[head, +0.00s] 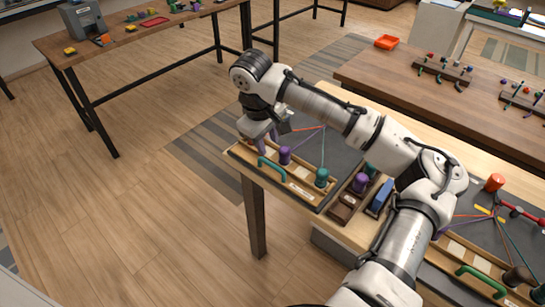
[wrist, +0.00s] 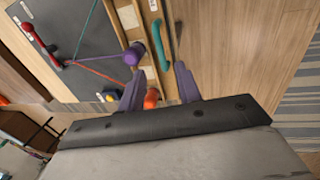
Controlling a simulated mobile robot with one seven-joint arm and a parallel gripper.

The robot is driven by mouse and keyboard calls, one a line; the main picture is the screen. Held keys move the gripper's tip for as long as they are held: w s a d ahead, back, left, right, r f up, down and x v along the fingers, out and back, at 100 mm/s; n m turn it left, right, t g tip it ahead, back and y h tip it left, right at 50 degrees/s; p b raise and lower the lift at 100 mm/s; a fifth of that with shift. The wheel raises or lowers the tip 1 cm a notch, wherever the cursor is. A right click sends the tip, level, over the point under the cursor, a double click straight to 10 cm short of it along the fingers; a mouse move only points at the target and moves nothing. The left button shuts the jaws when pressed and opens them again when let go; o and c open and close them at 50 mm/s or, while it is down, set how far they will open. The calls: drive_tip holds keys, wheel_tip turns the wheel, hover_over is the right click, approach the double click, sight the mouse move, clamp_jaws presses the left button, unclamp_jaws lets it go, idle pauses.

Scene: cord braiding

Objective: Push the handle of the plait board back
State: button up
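The plait board (head: 346,157) is a dark panel with a wooden front rail at the table's left end. Its teal handle (head: 272,170) is a low bar on the rail's outer edge; it also shows in the wrist view (wrist: 162,44). A purple knob (head: 285,155) and a teal knob (head: 321,177) stand along the rail. My gripper (wrist: 159,68) is over the rail's far end, its purple fingers apart with nothing held. An orange knob (wrist: 152,97) shows between the fingers. The handle's end lies just beyond the fingertips; I cannot tell whether they touch.
A second board with a green handle (head: 483,281) lies at the right of the table. Dark blocks and a blue piece (head: 379,197) lie between the boards. My arm crosses above the table. Open floor (head: 150,210) lies left of the handle.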

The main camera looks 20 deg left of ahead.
sight(273, 164)
drive_tip(key=f, duration=0.3)
drive_tip(key=w+f+p, duration=0.1)
drive_tip(key=f, duration=0.5)
drive_tip(key=shift+w+d+p, duration=0.3)
drive_tip(key=shift+w+p, duration=0.05)
drive_tip(key=shift+w, duration=0.05)
clamp_jaws()
